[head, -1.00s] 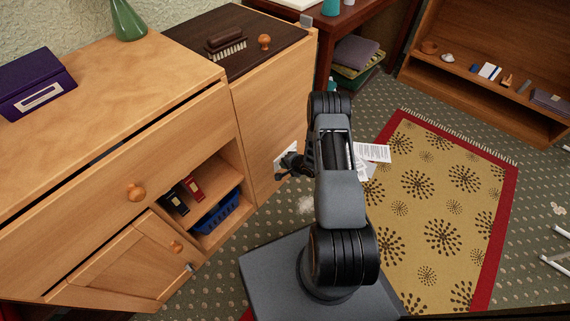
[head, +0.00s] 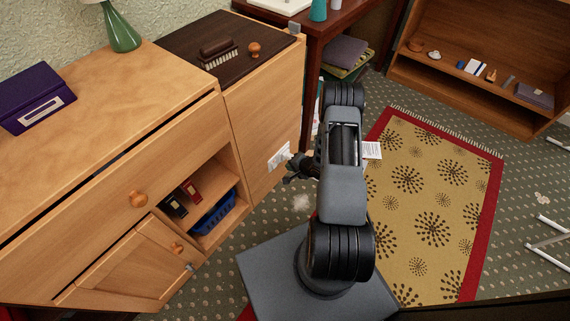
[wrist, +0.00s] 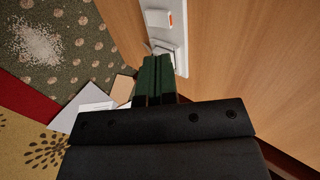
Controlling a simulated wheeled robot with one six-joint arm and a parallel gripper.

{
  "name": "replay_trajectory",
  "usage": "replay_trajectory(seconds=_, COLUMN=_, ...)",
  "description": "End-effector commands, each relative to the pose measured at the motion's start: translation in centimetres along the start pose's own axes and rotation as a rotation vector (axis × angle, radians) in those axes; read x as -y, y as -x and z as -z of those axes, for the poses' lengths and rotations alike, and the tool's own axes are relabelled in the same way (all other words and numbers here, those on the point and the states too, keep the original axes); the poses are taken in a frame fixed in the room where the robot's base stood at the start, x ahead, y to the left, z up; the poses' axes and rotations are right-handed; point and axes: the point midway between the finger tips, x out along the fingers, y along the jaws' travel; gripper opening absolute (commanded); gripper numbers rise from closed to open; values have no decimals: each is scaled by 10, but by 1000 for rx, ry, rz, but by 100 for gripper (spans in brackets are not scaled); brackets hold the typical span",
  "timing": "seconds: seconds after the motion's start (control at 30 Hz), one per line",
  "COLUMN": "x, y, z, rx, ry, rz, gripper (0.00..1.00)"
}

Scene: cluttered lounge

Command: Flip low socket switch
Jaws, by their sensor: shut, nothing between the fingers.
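The low socket is a white plate on the wooden cabinet's side; it shows in the wrist view (wrist: 176,42) and in the head view (head: 279,156). An orange-red switch (wrist: 171,18) sits on its upper part in the wrist view. My gripper (wrist: 158,56) has its dark green fingers together and empty. The fingertips overlap the plate's lower end, below the switch in the picture; I cannot tell whether they touch it. In the head view my gripper (head: 288,168) is just right of the plate, partly hidden by my arm.
The wooden cabinet (head: 262,115) stands close on the left, with an open shelf holding a blue basket (head: 214,212). White papers (head: 372,150) lie behind my arm. A patterned rug (head: 430,205) covers clear floor to the right. A pale speckled patch (wrist: 38,45) marks the carpet.

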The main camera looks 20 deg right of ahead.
Motion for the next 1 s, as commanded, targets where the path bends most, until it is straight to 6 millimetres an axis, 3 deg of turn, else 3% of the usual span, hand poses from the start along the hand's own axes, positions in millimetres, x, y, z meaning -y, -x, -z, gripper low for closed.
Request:
replay_trajectory(seconds=0.1, x=6, y=22, z=2, rx=-4, ry=-4, rz=0, gripper=0)
replay_trajectory(seconds=0.3, x=10, y=39, z=1, rx=-2, ry=-1, rz=-1, gripper=0)
replay_trajectory(seconds=1.0, x=11, y=44, z=0, rx=1, ry=1, rz=0, gripper=0)
